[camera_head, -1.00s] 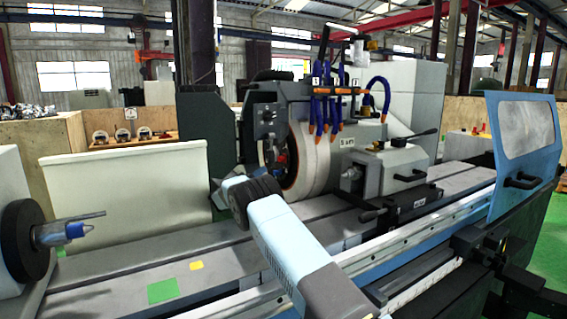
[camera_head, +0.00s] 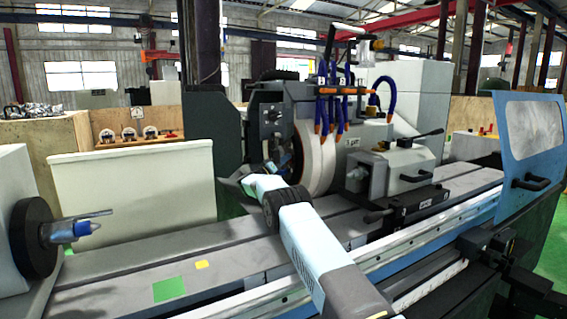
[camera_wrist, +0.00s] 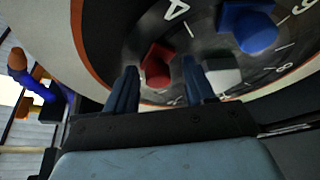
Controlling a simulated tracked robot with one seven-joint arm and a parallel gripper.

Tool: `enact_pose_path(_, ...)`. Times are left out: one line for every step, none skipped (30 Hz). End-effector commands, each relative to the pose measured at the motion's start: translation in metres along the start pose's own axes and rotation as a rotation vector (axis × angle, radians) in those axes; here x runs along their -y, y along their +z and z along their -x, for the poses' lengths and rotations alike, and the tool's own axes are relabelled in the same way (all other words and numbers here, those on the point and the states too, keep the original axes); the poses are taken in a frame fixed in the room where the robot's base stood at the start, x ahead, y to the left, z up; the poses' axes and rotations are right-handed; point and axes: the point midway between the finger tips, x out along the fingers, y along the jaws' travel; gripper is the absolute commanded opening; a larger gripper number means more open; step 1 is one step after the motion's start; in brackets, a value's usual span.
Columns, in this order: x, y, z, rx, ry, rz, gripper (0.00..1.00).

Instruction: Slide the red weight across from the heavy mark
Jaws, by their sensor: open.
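In the wrist view the red weight (camera_wrist: 157,65) is a small red block on the dark, numbered face of the round wheel (camera_wrist: 205,40). My gripper (camera_wrist: 161,72) is open, its two dark blue fingers pointing at the face. The red weight shows between the fingertips, nearer the left one; I cannot tell whether they touch it. A white weight (camera_wrist: 222,76) lies just right of the right finger, and a larger blue weight (camera_wrist: 247,28) is farther up right. I cannot make out the heavy mark. In the head view my arm hides the gripper's fingers.
The wheel's pale rim (camera_head: 318,160) stands above the long grey machine bed (camera_head: 130,255). Blue hoses (camera_head: 322,105) hang beside it. A grey workhead unit (camera_head: 395,172) is to the right, and a chuck (camera_head: 35,238) with a blue-tipped center is at the left.

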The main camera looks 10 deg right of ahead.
Motion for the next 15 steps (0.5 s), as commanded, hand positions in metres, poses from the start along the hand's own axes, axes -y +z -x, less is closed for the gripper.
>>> enact_pose_path(-0.0001,-0.0001,-0.0005,0.000,0.000,0.000,0.54)
enact_pose_path(-0.0001,-0.0001,-0.0007,0.000,0.000,0.000,0.54)
enact_pose_path(-0.0002,-0.0002,-0.0007,0.000,0.000,0.000,0.54)
enact_pose_path(-0.0002,-0.0002,-0.0006,0.000,0.000,0.000,0.54)
enact_pose_path(-0.0002,-0.0002,-0.0006,0.000,0.000,0.000,0.54)
enact_pose_path(-0.0002,-0.0002,-0.0005,0.000,0.000,0.000,0.54)
enact_pose_path(-0.0003,-0.0002,-0.0005,0.000,0.000,0.000,0.54)
enact_pose_path(-0.0003,-0.0002,-0.0005,0.000,0.000,0.000,0.51)
enact_pose_path(-0.0003,-0.0002,-0.0005,0.000,0.000,0.000,0.47)
enact_pose_path(-0.0003,-0.0002,-0.0005,0.000,0.001,0.000,0.44)
enact_pose_path(-0.0003,-0.0002,-0.0005,0.000,0.001,0.000,0.41)
enact_pose_path(-0.0003,-0.0002,-0.0005,0.000,0.001,0.000,0.38)
enact_pose_path(-0.0004,-0.0002,-0.0005,0.000,0.001,0.000,0.35)
enact_pose_path(-0.0004,-0.0002,-0.0005,0.000,0.001,0.000,0.32)
enact_pose_path(-0.0004,-0.0002,-0.0006,0.000,0.001,0.000,0.28)
